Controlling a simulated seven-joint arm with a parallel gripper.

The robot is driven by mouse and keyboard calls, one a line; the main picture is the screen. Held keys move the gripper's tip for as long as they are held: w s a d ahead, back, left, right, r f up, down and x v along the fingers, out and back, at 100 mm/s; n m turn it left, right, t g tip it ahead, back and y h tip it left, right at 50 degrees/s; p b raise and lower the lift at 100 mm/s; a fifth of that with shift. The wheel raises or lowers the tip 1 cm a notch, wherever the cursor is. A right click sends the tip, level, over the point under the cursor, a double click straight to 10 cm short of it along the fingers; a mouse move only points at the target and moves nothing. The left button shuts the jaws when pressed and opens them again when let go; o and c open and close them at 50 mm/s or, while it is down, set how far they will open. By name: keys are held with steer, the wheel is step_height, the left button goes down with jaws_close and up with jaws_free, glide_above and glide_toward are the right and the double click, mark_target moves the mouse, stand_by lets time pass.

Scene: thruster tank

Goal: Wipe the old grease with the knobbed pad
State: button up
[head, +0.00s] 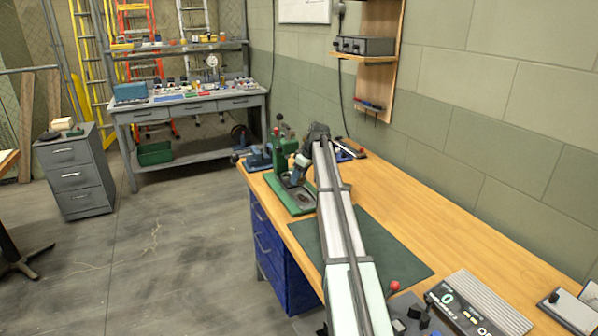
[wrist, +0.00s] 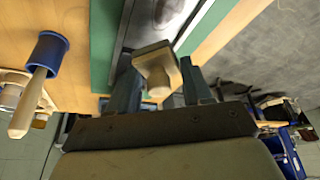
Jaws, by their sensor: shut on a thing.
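My gripper (wrist: 156,80) is shut on the knobbed pad (wrist: 153,65), a tan square block with a pale rounded knob between the fingers. In the head view my gripper (head: 298,172) is small and hangs at the green press (head: 283,150) on the bench. In the wrist view a grey metal plate (wrist: 205,22) with dark marks lies beyond the pad, set on a green base (wrist: 103,45). I cannot tell whether the pad touches the plate. I cannot clearly make out the old grease; the dark marks may be part of it.
A blue holder (wrist: 49,50) with a wooden handle stands left in the wrist view. A dark green mat (head: 385,245) lies on the wooden bench (head: 450,240). A control box (head: 465,312) stands at the near right. The bench between mat and wall is mostly clear.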

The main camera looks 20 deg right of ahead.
mark_target(301, 180)
steer(key=shift+f, duration=1.95)
steer(key=shift+s+f, duration=0.25)
steer(key=shift+s, duration=0.45)
steer(key=shift+s+f, duration=0.2)
steer(key=shift+s, duration=0.5)
steer(key=shift+c, duration=0.5)
steer(key=shift+s, duration=2.75)
steer(key=shift+w+r, duration=0.15)
steer(key=shift+w, duration=0.9)
steer(key=shift+w+f, duration=0.2)
steer(key=shift+w, duration=0.15)
steer(key=shift+w+r, duration=0.2)
steer(key=shift+w, duration=0.95)
steer(key=shift+w+f, duration=0.1)
steer(key=shift+w, duration=1.65)
steer(key=shift+s+r, duration=0.15)
steer(key=shift+r, duration=3.75)
steer(key=shift+c, duration=0.2)
